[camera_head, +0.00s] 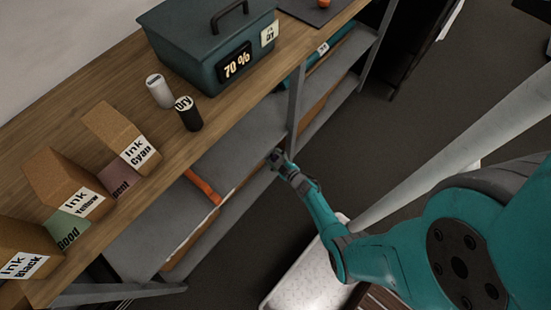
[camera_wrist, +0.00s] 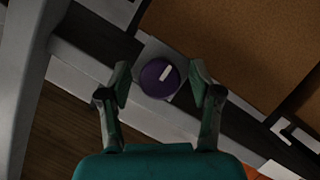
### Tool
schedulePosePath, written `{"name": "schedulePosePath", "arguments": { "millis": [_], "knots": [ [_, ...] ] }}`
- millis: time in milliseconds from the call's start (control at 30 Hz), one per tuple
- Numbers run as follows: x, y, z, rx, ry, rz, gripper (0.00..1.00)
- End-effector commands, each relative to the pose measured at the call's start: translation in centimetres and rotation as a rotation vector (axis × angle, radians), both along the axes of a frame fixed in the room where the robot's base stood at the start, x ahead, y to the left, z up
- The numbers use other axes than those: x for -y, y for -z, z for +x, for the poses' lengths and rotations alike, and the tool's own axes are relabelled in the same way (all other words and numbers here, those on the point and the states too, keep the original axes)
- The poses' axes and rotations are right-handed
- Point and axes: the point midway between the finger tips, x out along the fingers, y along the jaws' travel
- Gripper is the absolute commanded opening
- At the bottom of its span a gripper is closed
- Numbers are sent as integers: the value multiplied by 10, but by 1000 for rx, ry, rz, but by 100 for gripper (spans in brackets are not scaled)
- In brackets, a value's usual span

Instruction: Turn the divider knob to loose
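The divider knob (camera_wrist: 157,80) is a round purple knob with a white pointer mark, seen in the wrist view on a pale plate. Its mark points to the upper right in that view. My gripper (camera_wrist: 162,82) is open, with one finger on each side of the knob. The right fingertip looks close to it, but I cannot tell whether either finger touches. In the head view my gripper (camera_head: 278,158) is at the front edge of the shelf under the bench, by an upright post. The knob cannot be made out there. No readable label shows beside it.
The wooden bench top (camera_head: 95,70) above holds ink boxes (camera_head: 75,192), a white canister (camera_head: 159,90), a black canister (camera_head: 188,114) and a teal case (camera_head: 205,45). An orange bar (camera_head: 202,186) lies at the lower shelf. A grey post (camera_head: 295,105) stands beside my gripper. A white bin (camera_head: 310,280) is below my arm.

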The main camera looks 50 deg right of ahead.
Motion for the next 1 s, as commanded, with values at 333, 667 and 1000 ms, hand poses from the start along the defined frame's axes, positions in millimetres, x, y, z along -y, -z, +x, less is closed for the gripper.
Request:
{"name": "schedulePosePath", "arguments": {
  "millis": [333, 667, 1000],
  "knots": [
    [-1, -1, -7, -1, 2, 0, 64],
    [-9, -16, -52, -1, 5, 0, 64],
    [-19, -33, -100, 0, 4, 0, 64]
  ]
}}
